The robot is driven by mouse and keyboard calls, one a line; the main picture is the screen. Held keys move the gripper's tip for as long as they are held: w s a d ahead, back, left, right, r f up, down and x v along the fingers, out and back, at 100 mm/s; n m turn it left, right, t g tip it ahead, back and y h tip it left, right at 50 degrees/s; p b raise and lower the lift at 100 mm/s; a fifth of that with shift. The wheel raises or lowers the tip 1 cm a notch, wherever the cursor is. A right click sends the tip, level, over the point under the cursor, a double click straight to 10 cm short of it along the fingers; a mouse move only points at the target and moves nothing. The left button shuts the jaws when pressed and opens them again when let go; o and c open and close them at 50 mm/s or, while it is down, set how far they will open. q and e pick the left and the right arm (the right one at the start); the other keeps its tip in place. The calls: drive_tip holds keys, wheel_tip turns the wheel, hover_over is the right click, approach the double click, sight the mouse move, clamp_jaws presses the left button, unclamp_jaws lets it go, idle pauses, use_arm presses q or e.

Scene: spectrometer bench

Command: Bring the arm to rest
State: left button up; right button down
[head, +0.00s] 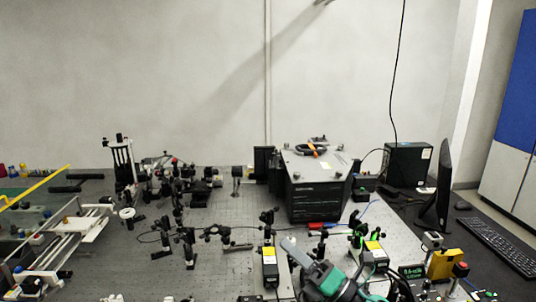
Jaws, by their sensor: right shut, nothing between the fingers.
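My right arm comes in from the bottom edge, grey with green parts. My right gripper (291,247) points up and to the left over the optical bench (225,265). It looks shut, with nothing seen between its fingers. It is right of a small black and yellow unit (270,262); I cannot tell the exact gap or height. My left gripper does not show.
A large black box (318,192) stands at the back of the bench. Several optic mounts (187,240) crowd the middle and left. A monitor (443,190) and keyboard (498,246) are at right. A patch of bench at lower left centre is clear.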

drive_tip(key=s+d+f+m+t+h, duration=0.1)
drive_tip(key=s+d+f+m+h, duration=0.1)
drive_tip(key=d+f+m+h, duration=0.85)
drive_tip(key=s+d+f+m+t+h, duration=0.1)
drive_tip(key=s+d+f+m+h, duration=0.25)
drive_tip(key=f+m+h, duration=0.85)
drive_tip(key=s+d+f+m+g+y, duration=0.2)
drive_tip(key=s+f+m+g, duration=0.4)
drive_tip(key=s, duration=0.6)
drive_tip(key=s+d+f+m+g+y, duration=0.2)
drive_tip(key=s+f+m+g, duration=0.35)
drive_tip(key=s, duration=0.65)
wheel_tip(320, 180, down, 32)
drive_tip(key=g, duration=0.2)
drive_tip(key=s+d+f, duration=0.3)
drive_tip(key=s+f, duration=1.5)
drive_tip(key=shift+s+d+g, duration=0.15)
drive_tip(key=shift+s+g, duration=0.25)
drive_tip(key=shift+g, duration=0.05)
